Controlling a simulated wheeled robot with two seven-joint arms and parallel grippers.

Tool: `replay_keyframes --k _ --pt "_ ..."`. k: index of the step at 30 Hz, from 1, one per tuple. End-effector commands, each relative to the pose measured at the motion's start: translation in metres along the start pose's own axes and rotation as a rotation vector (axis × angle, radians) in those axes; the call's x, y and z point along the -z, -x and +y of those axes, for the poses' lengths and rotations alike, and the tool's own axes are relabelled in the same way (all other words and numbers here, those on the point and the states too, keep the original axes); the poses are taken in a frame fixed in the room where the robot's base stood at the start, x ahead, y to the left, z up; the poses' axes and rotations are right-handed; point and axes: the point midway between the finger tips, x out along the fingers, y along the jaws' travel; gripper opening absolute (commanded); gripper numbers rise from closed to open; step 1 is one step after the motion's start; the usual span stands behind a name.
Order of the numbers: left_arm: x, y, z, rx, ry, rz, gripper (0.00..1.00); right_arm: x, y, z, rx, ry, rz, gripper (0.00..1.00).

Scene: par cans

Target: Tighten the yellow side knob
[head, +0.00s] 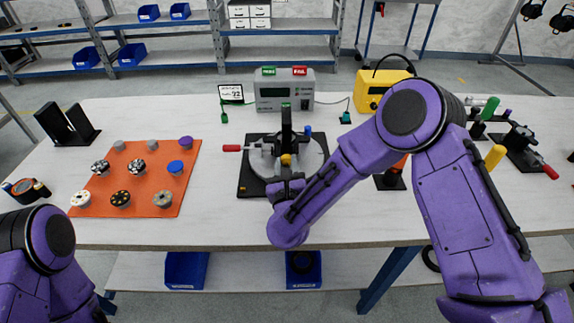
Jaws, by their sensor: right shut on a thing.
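The fixture (255,180) stands on a black base in the middle of the white table, with a round grey plate and a dark upright post (286,122). The yellow side knob (286,160) is on its near side, facing me. A red-tipped handle (232,148) sticks out to its left, and a blue knob (307,131) is at its back right. My right gripper (286,173) reaches in from the near side and is shut on the yellow side knob. Its fingertips are small and partly hidden by my wrist. My left arm is at the lower left; its gripper is out of view.
An orange mat (150,205) with several round caps lies on the left. A grey meter box (284,92) and a yellow case (378,88) stand behind. A second clamp (522,150) and upright tools are on the right. The table's front edge is close to my right wrist.

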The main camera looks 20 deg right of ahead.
Motion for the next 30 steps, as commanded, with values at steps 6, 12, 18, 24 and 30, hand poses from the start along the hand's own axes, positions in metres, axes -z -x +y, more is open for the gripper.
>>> replay_keyframes --k 6,12,18,24,30 --pt "-0.012 -0.03 0.003 0.0 0.0 0.0 0.59 0.006 0.0 0.001 0.001 -0.201 0.0 0.02" --pt "-0.012 -0.029 0.003 0.0 0.0 0.0 0.59 -0.001 0.0 0.0 -0.002 -0.243 -0.002 0.02" --pt "-0.012 -0.028 0.003 0.0 0.0 0.0 0.59 -0.001 0.0 0.0 -0.002 -0.241 -0.002 0.49" --pt "-0.012 -0.028 0.003 0.0 0.0 0.0 0.59 0.0 0.0 0.0 -0.001 -0.24 -0.002 0.59" --pt "-0.013 -0.031 0.003 0.0 0.0 0.0 0.59 0.001 0.008 0.0 -0.002 -0.24 -0.002 0.59"
